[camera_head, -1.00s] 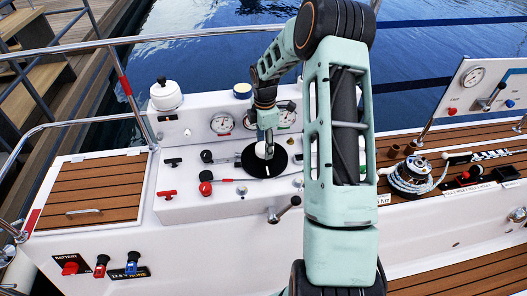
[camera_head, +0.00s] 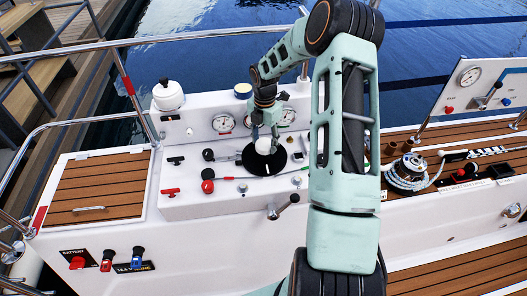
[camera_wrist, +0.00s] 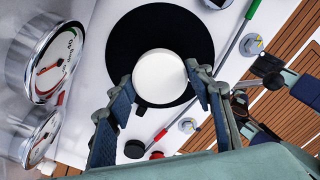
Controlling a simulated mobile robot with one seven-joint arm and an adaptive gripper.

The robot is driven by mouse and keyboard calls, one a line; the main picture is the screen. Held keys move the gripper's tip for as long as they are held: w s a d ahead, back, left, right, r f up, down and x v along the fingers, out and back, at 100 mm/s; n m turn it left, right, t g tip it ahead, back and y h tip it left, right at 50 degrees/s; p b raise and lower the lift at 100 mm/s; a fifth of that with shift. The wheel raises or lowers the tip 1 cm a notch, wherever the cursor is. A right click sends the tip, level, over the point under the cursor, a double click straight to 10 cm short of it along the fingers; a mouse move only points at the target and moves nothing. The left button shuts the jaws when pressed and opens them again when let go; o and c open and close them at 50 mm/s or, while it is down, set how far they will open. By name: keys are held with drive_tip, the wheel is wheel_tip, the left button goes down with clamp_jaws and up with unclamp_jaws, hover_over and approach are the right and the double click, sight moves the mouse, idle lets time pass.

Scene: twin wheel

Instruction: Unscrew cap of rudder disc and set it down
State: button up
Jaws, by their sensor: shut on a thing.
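A round white cap (camera_wrist: 160,76) sits over the black rudder disc (camera_wrist: 150,30) in the wrist view, against its lower part. In the head view the cap (camera_head: 264,147) shows below my gripper, and the disc (camera_head: 262,168) lies on the white console. My gripper (camera_wrist: 159,82) is shut on the cap, one finger on each side of it. It also shows in the head view (camera_head: 265,138), pointing down. I cannot tell whether the cap still touches the disc.
Gauges (camera_head: 223,123) stand on the panel behind the disc. Levers with black and red knobs (camera_head: 208,174) are at its left. The wooden hatch (camera_head: 98,187) at the left is clear.

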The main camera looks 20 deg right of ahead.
drive_tip(key=shift+r+p, duration=0.7)
drive_tip(key=shift+r, duration=0.4)
drive_tip(key=shift+r, duration=0.2)
drive_tip(key=shift+r+p, duration=1.55)
drive_tip(key=shift+r, duration=0.35)
drive_tip(key=shift+w, duration=0.1)
drive_tip(key=shift+w+a+r+m+t+p, duration=0.25)
drive_tip(key=shift+w+a+r+m+p, duration=1.55)
drive_tip(key=shift+w+a+r+m, duration=2.5)
drive_tip(key=shift+w+a+r+m+t+p, duration=0.25)
drive_tip(key=shift+w+a+r+m+p, duration=2.2)
drive_tip(key=shift+w+m, duration=3.6)
drive_tip(key=shift+m+y, duration=0.3)
drive_tip(key=shift+m, duration=0.55)
drive_tip(key=shift+s+d+f+b, duration=0.15)
drive_tip(key=shift+s+f+b, duration=0.15)
drive_tip(key=shift+f+b, duration=0.3)
drive_tip(key=shift+s+d+f+b, duration=0.1)
drive_tip(key=shift+s+f+b, duration=0.15)
drive_tip(key=shift+f+b, duration=0.35)
drive_tip(key=shift+s+d+f+b, duration=0.15)
drive_tip(key=shift+s+f+b, duration=0.2)
drive_tip(key=shift+f, duration=0.45)
